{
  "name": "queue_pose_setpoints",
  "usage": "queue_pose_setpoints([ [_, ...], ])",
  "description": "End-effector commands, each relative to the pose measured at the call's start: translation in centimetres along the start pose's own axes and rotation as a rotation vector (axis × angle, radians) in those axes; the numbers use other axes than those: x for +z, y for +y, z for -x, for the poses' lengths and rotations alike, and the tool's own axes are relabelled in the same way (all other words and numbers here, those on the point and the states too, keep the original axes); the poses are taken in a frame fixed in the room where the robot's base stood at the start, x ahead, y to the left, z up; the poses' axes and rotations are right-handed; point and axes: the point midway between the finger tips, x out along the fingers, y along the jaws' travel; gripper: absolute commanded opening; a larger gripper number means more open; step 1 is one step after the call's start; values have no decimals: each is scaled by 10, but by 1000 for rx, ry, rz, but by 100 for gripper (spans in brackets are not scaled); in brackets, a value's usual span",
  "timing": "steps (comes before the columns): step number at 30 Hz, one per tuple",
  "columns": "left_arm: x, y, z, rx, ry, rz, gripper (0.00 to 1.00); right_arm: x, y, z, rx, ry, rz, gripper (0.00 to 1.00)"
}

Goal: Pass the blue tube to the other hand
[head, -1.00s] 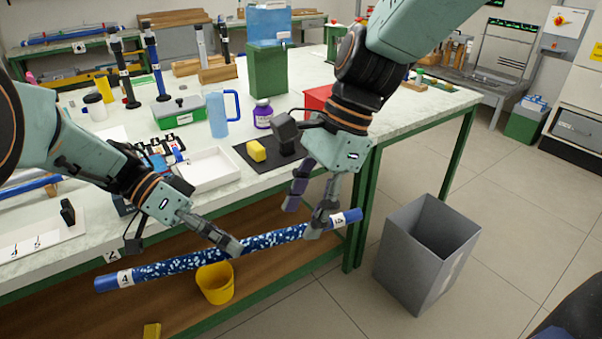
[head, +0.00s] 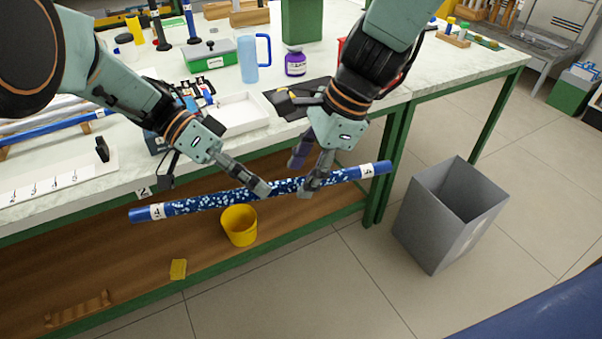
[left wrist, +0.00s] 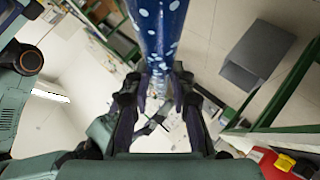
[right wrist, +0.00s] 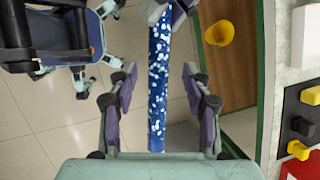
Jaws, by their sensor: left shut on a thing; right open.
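The blue tube (head: 228,199), speckled white with plain blue ends and white labels marked 4, is held in the air in front of the bench, its right end slightly higher. My left gripper (head: 262,190) is shut on it near its middle; the tube also runs up between the fingers in the left wrist view (left wrist: 157,30). My right gripper (head: 303,178) is open near the tube, right of my left gripper. In the right wrist view the tube (right wrist: 157,90) lies between the spread fingers of my right gripper (right wrist: 160,88), with gaps on both sides.
The bench (head: 120,185) stands behind, with a white tray (head: 236,112), a blue jug (head: 249,60) and a purple-labelled bottle (head: 295,63). A yellow bucket (head: 239,226) is on the lower shelf. A grey bin (head: 430,225) stands on the floor at the right.

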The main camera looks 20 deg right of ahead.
Motion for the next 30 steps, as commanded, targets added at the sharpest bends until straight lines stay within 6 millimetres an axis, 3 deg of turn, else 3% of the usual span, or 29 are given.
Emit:
queue_pose_setpoints([
  [6, 0, 0, 0, 0, 0, 0, 0, 0, 0, -15, -1, 2, 1, 49],
  [15, 0, 0, 0, 0, 0, 0, 0, 0, 0, -16, -1, 1, 1, 49],
  [30, 0, 0, 0, 1, 0, 0, 0, 0, 0, -16, -2, 1, 0, 7],
])
